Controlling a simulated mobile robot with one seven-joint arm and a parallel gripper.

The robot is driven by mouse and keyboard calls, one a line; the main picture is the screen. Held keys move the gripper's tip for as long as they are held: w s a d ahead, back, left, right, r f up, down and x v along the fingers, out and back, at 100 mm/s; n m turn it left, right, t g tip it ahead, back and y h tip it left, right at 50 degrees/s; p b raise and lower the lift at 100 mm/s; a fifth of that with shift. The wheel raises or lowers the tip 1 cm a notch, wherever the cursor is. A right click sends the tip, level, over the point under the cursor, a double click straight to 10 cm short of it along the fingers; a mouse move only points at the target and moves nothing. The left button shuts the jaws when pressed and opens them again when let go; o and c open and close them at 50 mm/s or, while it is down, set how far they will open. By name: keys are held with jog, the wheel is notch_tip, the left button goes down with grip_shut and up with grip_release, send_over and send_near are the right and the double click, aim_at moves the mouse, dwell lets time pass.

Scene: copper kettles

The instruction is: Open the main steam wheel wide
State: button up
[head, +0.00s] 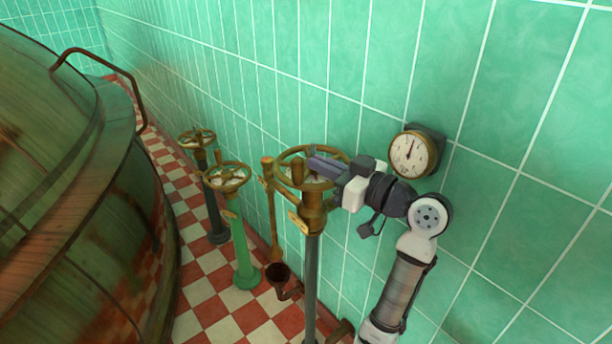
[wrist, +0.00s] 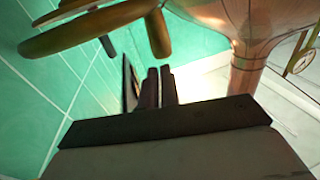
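The nearest valve has a brass handwheel (head: 291,153) on a dark grey post (head: 311,275); its tag (head: 298,222) is too small to read. I cannot tell from lettering which wheel is the main steam one. My gripper (head: 318,163) reaches in from the right at this wheel, its fingers over the rim area. In the wrist view, the fingers (wrist: 160,88) stand close together with nothing visible between them. A brass wheel rim (wrist: 85,27) and a rounded handle (wrist: 157,33) show above them, apart from the fingertips in that picture. Exact contact is hidden.
Two more handwheels stand behind, one on a green post (head: 241,245) and one on a dark post (head: 215,215). A round gauge (head: 410,154) is on the tiled wall at right. A big copper kettle (head: 75,200) fills the left. Checkered floor (head: 205,290) lies between.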

jog(key=w+a+r, duration=0.1)
jog(key=a, duration=0.4)
jog(key=w+a+r+t, duration=0.1)
jog(key=a+r, duration=0.1)
jog(key=a, duration=0.3)
jog(key=w+a+r+t, duration=0.1)
jog(key=a, duration=0.4)
jog(key=shift+w+r, duration=0.2)
jog(key=shift+r, duration=0.15)
grip_shut()
jog(key=w+a+f+h+p, duration=0.1)
jog(key=w+a+f+h, duration=0.2)
jog(key=f+h, duration=0.1)
jog(key=h+p, duration=0.6)
jog(key=h, duration=1.5)
send_near(278, 172)
jog(key=s+a+r, duration=0.3)
jog(key=a, duration=0.1)
jog(key=shift+n, duration=0.4)
jog(key=w+d, duration=0.2)
jog(key=d, duration=0.1)
jog(key=w+d+p, duration=0.1)
jog(key=w+d, duration=0.1)
jog(key=d, duration=0.1)
jog(key=w+d+p, duration=0.1)
jog(key=w+d, duration=0.1)
jog(key=d, duration=0.2)
jog(key=shift+d, duration=0.1)
jog(key=shift+p, duration=0.3)
